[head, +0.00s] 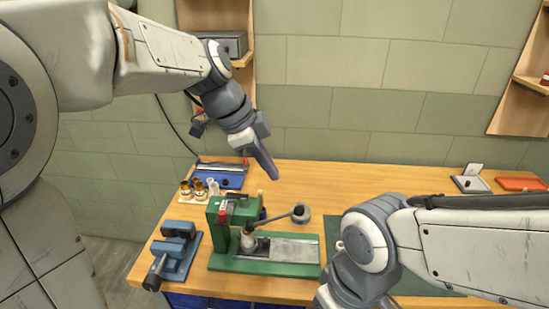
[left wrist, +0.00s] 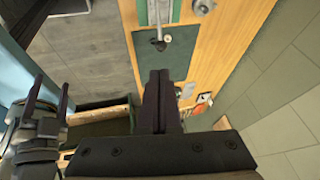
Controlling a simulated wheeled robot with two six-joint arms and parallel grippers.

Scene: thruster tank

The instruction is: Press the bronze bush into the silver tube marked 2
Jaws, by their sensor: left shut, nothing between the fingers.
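My left gripper (head: 268,168) is shut and empty, in the air above the bench behind the green press (head: 224,215). Its closed dark fingers also show in the left wrist view (left wrist: 158,103). A small pale metal piece (head: 248,241) stands under the press ram; I cannot tell whether it is a tube, or read any number. Several bronze-coloured pieces (head: 199,187) stand on a light rack at the back left, with paler pieces (head: 212,187) beside them. My right gripper (left wrist: 48,98) shows at the left of the left wrist view, its dark fingers apart, seemingly empty.
The press lever ends in a round knob (head: 300,213) sticking out rightward. A blue vice (head: 173,253) stands at the front left and a blue tray (head: 232,180) at the back left. A grey dish (head: 471,184) and red tray (head: 520,184) lie far right. The back middle of the bench is clear.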

